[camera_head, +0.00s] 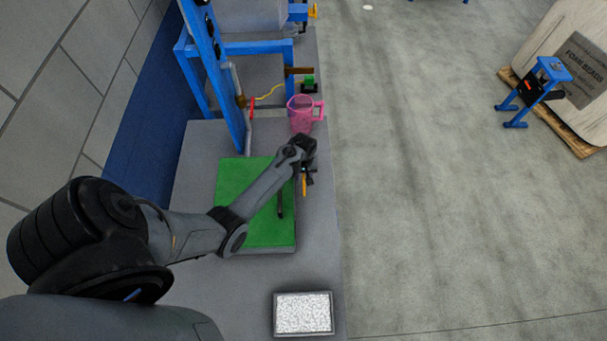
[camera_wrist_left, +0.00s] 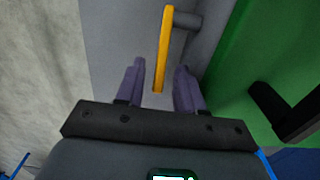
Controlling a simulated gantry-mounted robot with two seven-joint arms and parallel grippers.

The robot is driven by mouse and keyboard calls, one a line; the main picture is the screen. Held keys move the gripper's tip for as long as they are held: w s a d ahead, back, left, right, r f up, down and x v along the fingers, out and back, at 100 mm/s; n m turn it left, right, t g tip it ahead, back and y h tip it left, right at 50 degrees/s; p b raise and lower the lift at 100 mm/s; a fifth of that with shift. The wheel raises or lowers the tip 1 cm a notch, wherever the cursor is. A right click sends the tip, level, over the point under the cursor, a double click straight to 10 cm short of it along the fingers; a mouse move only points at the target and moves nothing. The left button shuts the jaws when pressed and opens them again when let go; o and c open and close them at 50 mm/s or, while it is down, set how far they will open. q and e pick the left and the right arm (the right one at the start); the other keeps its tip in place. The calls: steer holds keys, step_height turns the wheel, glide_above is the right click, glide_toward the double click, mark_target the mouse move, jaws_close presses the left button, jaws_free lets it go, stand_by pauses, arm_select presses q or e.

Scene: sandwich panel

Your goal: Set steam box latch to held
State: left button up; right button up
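The green panel (camera_head: 240,185), seemingly the steam box lid, lies on the grey bench with a dark bar handle (camera_head: 281,205) on it. A yellow latch lever (camera_wrist_left: 163,50) on a grey pivot (camera_wrist_left: 188,20) is beside the green panel (camera_wrist_left: 235,75); its yellow shows small in the head view (camera_head: 304,187). My left gripper (camera_wrist_left: 160,68) is open, its two purple fingers on either side of the lever with gaps showing. In the head view my left gripper (camera_head: 308,173) is at the panel's right edge, mostly hidden by its wrist. My right gripper is out of view.
A pink pitcher (camera_head: 301,115) stands on the bench just beyond my left wrist. A blue frame (camera_head: 225,90) rises behind the panel. A tray of white granules (camera_head: 303,314) sits at the near end. Open floor (camera_head: 430,200) lies right.

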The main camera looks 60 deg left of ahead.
arm_select(q)
steer(key=shift+c, duration=0.3)
jaws_close()
